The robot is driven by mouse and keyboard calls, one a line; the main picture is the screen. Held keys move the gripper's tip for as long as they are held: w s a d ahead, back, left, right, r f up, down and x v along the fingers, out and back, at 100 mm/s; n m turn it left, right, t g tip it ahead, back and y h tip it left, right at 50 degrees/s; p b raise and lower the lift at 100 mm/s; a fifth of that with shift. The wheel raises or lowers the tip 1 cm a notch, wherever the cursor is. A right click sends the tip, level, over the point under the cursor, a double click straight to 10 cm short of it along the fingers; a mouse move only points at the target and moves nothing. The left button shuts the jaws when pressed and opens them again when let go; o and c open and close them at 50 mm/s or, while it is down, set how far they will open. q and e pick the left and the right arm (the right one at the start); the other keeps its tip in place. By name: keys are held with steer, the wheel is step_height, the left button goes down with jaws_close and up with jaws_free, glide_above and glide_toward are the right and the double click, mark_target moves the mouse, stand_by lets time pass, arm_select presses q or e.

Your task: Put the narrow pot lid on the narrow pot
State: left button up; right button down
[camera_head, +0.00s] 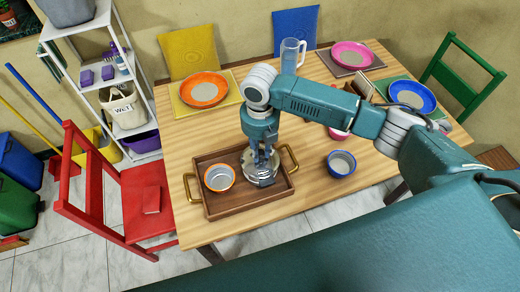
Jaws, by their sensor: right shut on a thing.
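My right gripper (265,163) points down over the right half of the wooden tray (245,205). It is shut on the top of a round silver metal piece (262,179), which looks like the narrow pot lid. The fingers cover its middle. I cannot tell whether the narrow pot is under it or whether the two touch. My left gripper is not in view.
An orange-rimmed bowl (219,178) stands in the tray's left half. A blue bowl (341,163) is right of the tray. Plates, a clear pitcher (291,56) and chairs line the table (190,138). The table's front right is clear.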

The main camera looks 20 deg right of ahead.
mark_target(260, 153)
stand_by(0.4)
steer(key=shift+p, duration=0.4)
steer(key=shift+p, duration=0.35)
stand_by(0.4)
steer(key=shift+f+b, duration=0.4)
steer(key=shift+f, duration=0.3)
steer(key=c, duration=1.8)
jaws_free()
steer(key=shift+r, duration=0.2)
step_height(260, 153, up, 11)
steer(key=p, duration=1)
steer(key=shift+f, duration=0.15)
